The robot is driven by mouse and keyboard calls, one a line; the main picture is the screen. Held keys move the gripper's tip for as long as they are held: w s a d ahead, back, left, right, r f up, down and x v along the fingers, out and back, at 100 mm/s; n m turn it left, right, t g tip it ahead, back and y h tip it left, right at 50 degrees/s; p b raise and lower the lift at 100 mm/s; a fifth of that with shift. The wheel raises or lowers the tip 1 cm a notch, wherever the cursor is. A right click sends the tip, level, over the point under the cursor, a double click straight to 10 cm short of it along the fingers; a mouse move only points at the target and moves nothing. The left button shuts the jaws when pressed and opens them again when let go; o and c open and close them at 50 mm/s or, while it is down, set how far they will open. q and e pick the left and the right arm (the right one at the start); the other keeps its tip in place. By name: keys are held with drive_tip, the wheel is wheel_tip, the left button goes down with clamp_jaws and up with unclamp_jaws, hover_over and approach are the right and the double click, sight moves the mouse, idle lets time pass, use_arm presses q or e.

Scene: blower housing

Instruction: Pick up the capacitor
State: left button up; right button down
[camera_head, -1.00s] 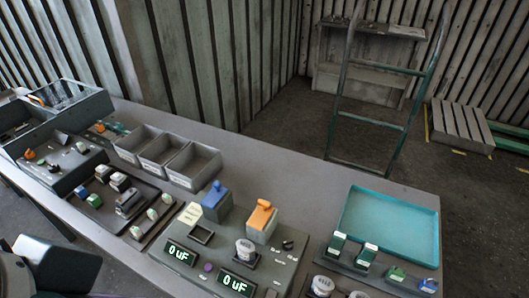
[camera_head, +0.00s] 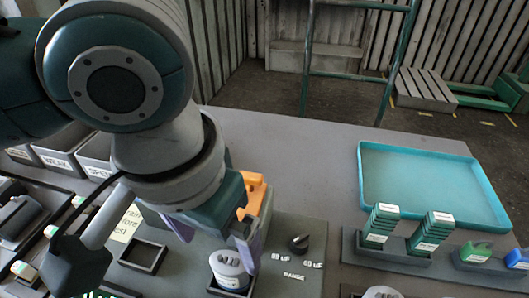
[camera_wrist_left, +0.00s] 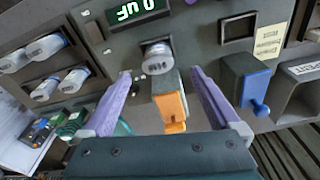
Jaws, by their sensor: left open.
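The capacitor, a pale grey cylinder with a printed label (camera_head: 229,271), stands upright in a square dark holder on the tester panel. In the left wrist view it (camera_wrist_left: 157,59) sits beyond the fingers, roughly centred between their tips. My left gripper (camera_head: 215,247) is over the panel, just above and behind the capacitor, with purple fingers. In the left wrist view the gripper (camera_wrist_left: 160,74) is open, with nothing held. An orange-handled box (camera_wrist_left: 171,108) shows between the fingers, nearer the palm. The arm hides part of the panel in the head view. My right gripper is not in view.
A blue-handled box (camera_wrist_left: 250,85) and an empty square holder (camera_head: 143,256) are beside the gripper. Another cylinder (camera_head: 382,292) is at the bottom edge. A teal tray (camera_head: 420,146) lies at the right, with green blocks (camera_head: 382,224) in front. Grey bins (camera_head: 95,155) stand at the left.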

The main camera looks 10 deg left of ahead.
sight(228, 262)
use_arm(q)
drive_tip(key=f, duration=0.6)
drive_tip(key=shift+w+d+f+b, duration=0.25)
drive_tip(key=shift+w+d+b, duration=0.05)
drive_tip(key=shift+w, duration=0.1)
